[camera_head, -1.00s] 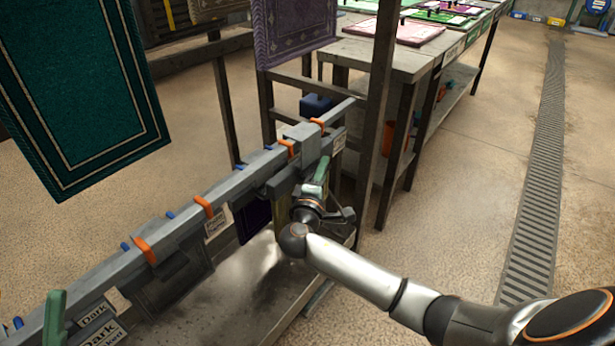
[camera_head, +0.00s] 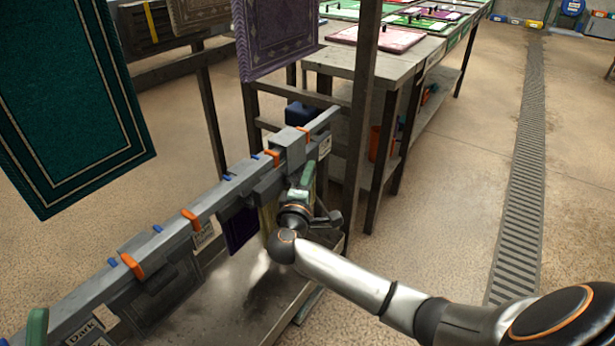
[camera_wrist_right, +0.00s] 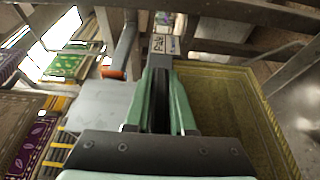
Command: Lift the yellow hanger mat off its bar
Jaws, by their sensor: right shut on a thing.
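The yellow hanger mat (camera_wrist_right: 228,105) shows in the right wrist view as a flat olive-yellow panel with a border, to the right of my fingers. In the head view only a narrow yellowish strip (camera_head: 267,218) of it shows, below the grey bar (camera_head: 225,190) and beside my wrist. My right gripper (camera_head: 307,172) is at the far part of the bar, on its right side. Its green fingers (camera_wrist_right: 160,65) are shut on the mat's hanger, though the contact itself is mostly hidden. I cannot tell whether the hanger touches the bar.
Orange clips (camera_head: 191,219) and blue tabs sit along the bar. A dark purple mat (camera_head: 240,228) hangs close to the yellow one. A teal rug (camera_head: 70,100) and a purple rug (camera_head: 275,35) hang above. A wooden post (camera_head: 362,110) and a table (camera_head: 400,65) stand beyond. Open floor lies right.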

